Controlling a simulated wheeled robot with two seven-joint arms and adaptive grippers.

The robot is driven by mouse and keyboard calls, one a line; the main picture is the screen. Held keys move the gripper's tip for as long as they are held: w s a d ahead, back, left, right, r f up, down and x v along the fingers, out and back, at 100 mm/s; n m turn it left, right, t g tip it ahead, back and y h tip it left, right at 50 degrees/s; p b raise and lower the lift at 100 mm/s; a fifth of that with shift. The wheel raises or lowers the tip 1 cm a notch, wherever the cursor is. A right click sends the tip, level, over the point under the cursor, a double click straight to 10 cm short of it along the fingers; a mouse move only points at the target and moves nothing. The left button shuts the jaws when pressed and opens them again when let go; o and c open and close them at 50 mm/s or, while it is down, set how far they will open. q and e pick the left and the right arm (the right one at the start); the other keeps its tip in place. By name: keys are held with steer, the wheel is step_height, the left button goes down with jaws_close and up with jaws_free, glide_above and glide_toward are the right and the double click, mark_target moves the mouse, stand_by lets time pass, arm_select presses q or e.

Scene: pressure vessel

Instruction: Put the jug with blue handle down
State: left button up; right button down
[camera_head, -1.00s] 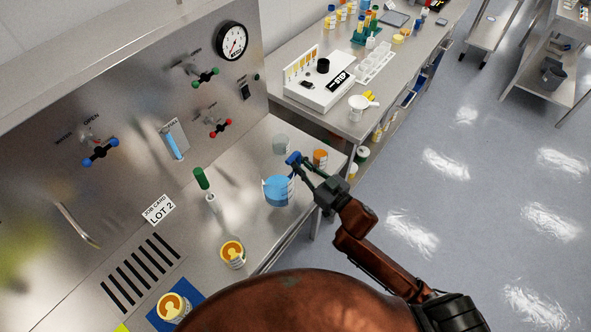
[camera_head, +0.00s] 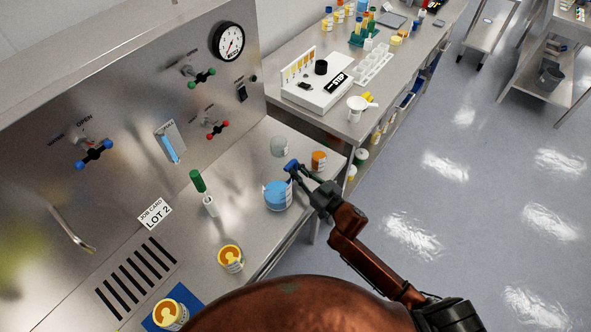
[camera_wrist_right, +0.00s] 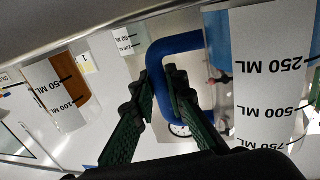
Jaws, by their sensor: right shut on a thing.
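The jug with blue handle (camera_head: 277,196) holds blue liquid and is at the right part of the steel worktop. In the right wrist view its wall with volume marks (camera_wrist_right: 265,75) is at the right, and the blue handle (camera_wrist_right: 180,43) is between my fingers. My right gripper (camera_head: 297,173) is shut on the handle; its green fingers also show in the right wrist view (camera_wrist_right: 160,95). The jug looks nearly upright. I cannot tell whether its base touches the worktop. My left gripper is out of view.
A clear beaker (camera_head: 279,146) and an orange-filled jug (camera_head: 319,160) stand close behind the jug. A green-topped bottle (camera_head: 203,192) is to its left, and an orange-topped jar (camera_head: 231,257) is nearer. The worktop (camera_head: 245,215) between them is clear.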

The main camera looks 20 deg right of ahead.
steer(key=shift+f, duration=0.1)
steer(key=c, duration=1.9)
jaws_free()
steer(key=shift+c, duration=0.2)
steer(key=shift+s+d, duration=0.1)
steer(key=shift+s, duration=0.1)
steer(key=v, duration=1.1)
steer(key=shift+s+d, duration=0.15)
steer(key=shift+s, duration=0.1)
